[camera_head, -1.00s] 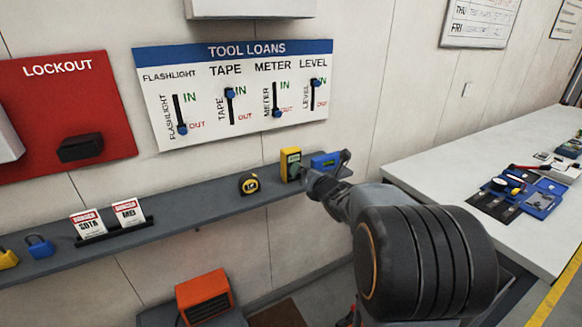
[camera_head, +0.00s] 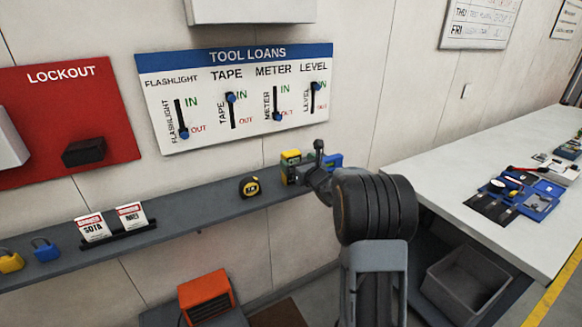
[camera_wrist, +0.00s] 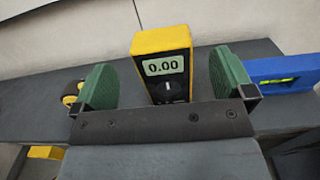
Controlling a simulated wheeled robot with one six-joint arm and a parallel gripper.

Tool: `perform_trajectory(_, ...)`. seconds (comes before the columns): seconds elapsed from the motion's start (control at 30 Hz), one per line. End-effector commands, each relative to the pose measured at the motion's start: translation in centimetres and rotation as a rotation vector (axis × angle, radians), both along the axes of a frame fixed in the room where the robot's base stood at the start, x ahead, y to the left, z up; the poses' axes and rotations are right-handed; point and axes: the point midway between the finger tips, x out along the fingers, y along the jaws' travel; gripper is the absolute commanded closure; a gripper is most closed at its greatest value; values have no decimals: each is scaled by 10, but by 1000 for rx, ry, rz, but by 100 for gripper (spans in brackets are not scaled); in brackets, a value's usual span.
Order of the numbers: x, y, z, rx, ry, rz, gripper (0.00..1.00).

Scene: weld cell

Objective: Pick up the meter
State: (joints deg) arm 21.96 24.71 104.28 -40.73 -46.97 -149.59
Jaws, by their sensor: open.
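The meter (camera_head: 290,160) is a yellow and dark box standing upright on the grey shelf. In the wrist view the meter (camera_wrist: 163,65) shows a display reading 0.00 and a round dial. My gripper (camera_wrist: 158,88) is open, with one green finger pad on each side of the meter and gaps between pads and meter. The meter's lower part is hidden behind the gripper's dark crossbar. In the head view my gripper (camera_head: 309,169) is at the shelf in front of the meter and partly covers it.
A blue level (camera_head: 332,160) stands just right of my gripper; it also shows in the wrist view (camera_wrist: 285,75). A tape measure (camera_head: 249,186) is to the left on the shelf (camera_head: 190,215). The tool loans board (camera_head: 240,95) hangs above. A white table (camera_head: 480,170) stands at right.

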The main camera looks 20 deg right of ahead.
Motion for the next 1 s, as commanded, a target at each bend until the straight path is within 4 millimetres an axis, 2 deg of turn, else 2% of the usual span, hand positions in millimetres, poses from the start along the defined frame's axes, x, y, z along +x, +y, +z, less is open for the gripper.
perform_trajectory(0.43, 47, 4, -1, 1, 2, 1, 0)
perform_trajectory(0.77, 53, 5, -3, 1, 1, 0, 0)
perform_trajectory(1.0, 53, 5, -2, 1, 1, 0, 21)
